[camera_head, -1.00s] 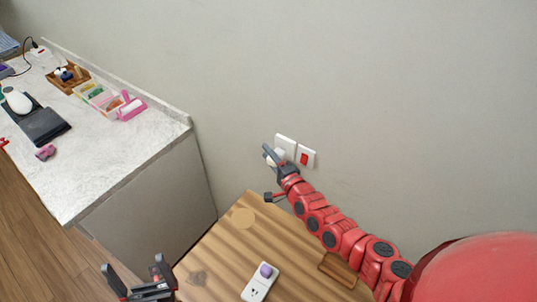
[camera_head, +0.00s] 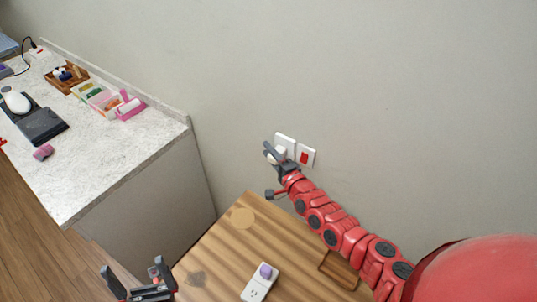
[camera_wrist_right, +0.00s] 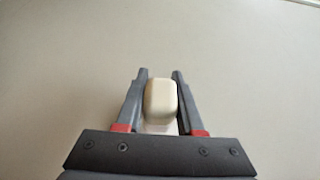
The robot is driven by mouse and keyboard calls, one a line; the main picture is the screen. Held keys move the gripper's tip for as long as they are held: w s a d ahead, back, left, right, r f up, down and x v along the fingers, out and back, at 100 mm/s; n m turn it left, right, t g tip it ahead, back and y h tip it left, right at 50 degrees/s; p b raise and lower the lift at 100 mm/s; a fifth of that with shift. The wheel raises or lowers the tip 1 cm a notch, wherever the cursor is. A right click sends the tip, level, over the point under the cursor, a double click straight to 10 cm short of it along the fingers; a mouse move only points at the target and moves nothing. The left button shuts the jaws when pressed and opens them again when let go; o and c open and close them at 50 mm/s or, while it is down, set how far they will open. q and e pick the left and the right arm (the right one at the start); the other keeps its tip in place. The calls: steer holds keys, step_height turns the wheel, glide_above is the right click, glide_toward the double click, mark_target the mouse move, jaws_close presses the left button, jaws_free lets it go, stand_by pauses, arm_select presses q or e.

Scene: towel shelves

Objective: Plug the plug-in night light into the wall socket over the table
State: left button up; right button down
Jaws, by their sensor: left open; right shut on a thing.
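The night light (camera_wrist_right: 161,98) is a small cream-white rounded block between the two fingers of my right gripper (camera_wrist_right: 160,78) in the right wrist view. In the head view my right gripper (camera_head: 270,170) is shut on it at the wall, just in front of the white wall socket (camera_head: 286,141). The gripper and night light partly cover the socket. I cannot tell whether the night light touches it or its prongs are in. My left gripper (camera_head: 138,274) is open and empty at the lower left, by the table's left edge.
A white switch plate with a red rocker (camera_head: 305,155) is right beside the socket. A cluttered counter (camera_head: 110,155) stands left.

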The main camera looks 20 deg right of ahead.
steer(key=shift+w+d+r+b, duration=0.15)
steer(key=shift+w+d+b, duration=0.05)
steer(key=shift+d+b, duration=0.15)
stand_by(0.3)
steer(key=shift+c, duration=2.2)
jaws_free()
steer(key=shift+s+p, duration=0.4)
steer(key=shift+p, duration=0.2)
steer(key=p+v, duration=0.8)
steer(key=v, duration=0.8)
steer(key=shift+s+d, duration=0.2)
steer(key=shift+s, duration=0.1)
